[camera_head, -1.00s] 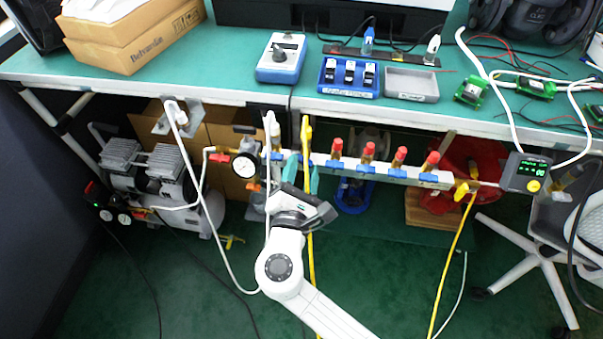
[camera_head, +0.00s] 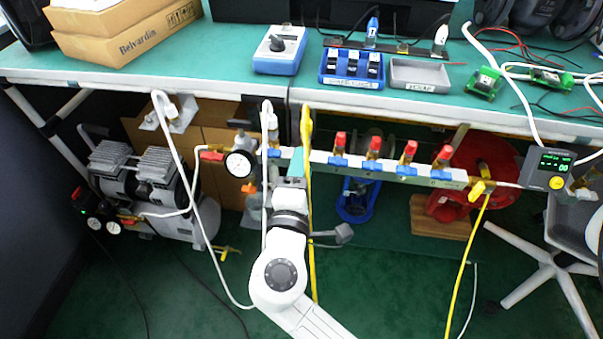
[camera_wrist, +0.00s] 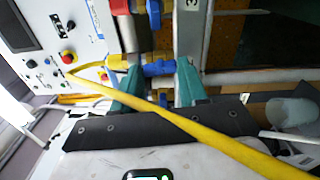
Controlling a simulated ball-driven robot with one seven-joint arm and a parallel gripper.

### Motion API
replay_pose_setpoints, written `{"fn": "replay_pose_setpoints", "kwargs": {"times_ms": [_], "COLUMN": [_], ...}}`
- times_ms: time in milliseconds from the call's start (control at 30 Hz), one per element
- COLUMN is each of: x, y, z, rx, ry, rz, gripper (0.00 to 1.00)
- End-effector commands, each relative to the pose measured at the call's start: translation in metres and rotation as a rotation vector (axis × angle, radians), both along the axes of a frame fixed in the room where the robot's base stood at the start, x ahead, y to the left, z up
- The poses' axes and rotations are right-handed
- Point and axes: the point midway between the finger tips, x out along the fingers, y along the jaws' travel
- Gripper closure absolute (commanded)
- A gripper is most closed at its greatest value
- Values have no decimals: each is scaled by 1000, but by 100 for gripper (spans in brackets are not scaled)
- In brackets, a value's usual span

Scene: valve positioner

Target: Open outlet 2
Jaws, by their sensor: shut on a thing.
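The valve manifold (camera_head: 395,168) is a pale bar under the table edge, with several blue-handled valves with red tops. My gripper (camera_head: 297,160) is at its left end, beside a yellow hose (camera_head: 309,190). In the wrist view, my gripper (camera_wrist: 158,84) has its green fingers on either side of a blue valve handle (camera_wrist: 158,68) and is shut on it. A yellow fitting (camera_wrist: 120,62) sits beside the handle, and the yellow hose crosses in front of the gripper. A mark like "3" shows on the bar. I cannot read which outlet this handle belongs to.
A pressure gauge (camera_head: 239,164) and white hose stand just left of my gripper. A compressor (camera_head: 150,180) is at the left. A digital meter (camera_head: 548,168) hangs at the right. The table edge (camera_head: 200,92) runs above the manifold. Green floor below is mostly clear.

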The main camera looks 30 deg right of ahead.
Motion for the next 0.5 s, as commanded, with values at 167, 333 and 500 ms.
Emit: {"fn": "replay_pose_setpoints", "kwargs": {"times_ms": [167, 333, 500], "x": [-1, -1, -1], "y": [0, 0, 0], "z": [-3, -3, -2], "rx": [61, 90, 101], "ry": [-40, -61, -69], "rz": [0, -1, -1], "gripper": [88, 88, 88]}}
